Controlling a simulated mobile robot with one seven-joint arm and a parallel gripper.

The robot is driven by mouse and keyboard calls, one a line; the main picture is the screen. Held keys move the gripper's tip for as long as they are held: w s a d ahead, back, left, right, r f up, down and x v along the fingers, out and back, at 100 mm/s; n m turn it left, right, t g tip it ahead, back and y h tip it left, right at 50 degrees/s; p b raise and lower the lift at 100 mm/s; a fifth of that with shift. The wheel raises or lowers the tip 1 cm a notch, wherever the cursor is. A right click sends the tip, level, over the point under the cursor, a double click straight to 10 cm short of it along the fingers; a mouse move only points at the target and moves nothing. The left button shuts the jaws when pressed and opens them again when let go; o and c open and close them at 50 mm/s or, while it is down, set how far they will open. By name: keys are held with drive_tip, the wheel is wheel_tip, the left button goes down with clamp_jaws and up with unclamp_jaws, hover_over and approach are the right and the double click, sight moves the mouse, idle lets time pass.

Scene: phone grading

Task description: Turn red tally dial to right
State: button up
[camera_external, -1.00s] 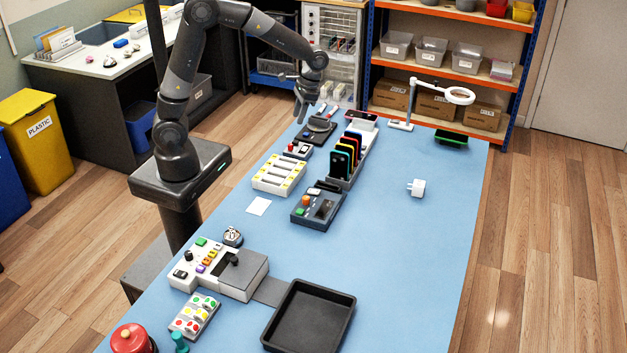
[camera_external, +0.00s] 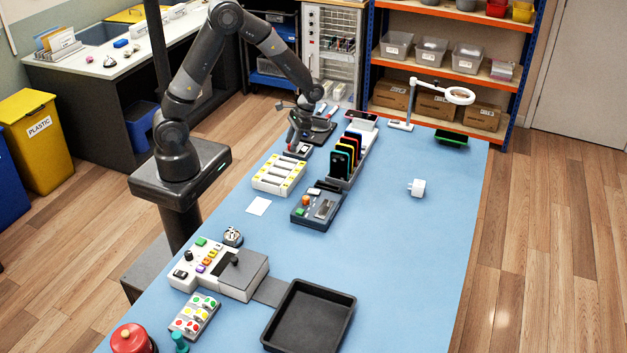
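A white tally box (camera_external: 195,316) with rows of small green, yellow and red round spots lies at the front left of the blue table. The red spots (camera_external: 179,323) are along its near left part; which way a dial points is too small to tell. My gripper (camera_external: 293,148) is at the far end of the table, well away from that box. It points down, low over a small device with a red part (camera_external: 303,151), and hides part of it. Whether it touches the device, or is open or shut, I cannot tell.
A white control box with coloured buttons (camera_external: 209,259) and a black tray (camera_external: 309,318) stand near the front. A red round object (camera_external: 130,339) is at the front left corner. A battery-like rack (camera_external: 279,174) and a phone rack (camera_external: 345,160) flank the gripper. The right side is mostly clear.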

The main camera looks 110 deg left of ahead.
drive_tip(key=shift+s+d+f, duration=0.1)
drive_tip(key=shift+f, duration=0.2)
drive_tip(key=shift+c, duration=0.5)
clamp_jaws()
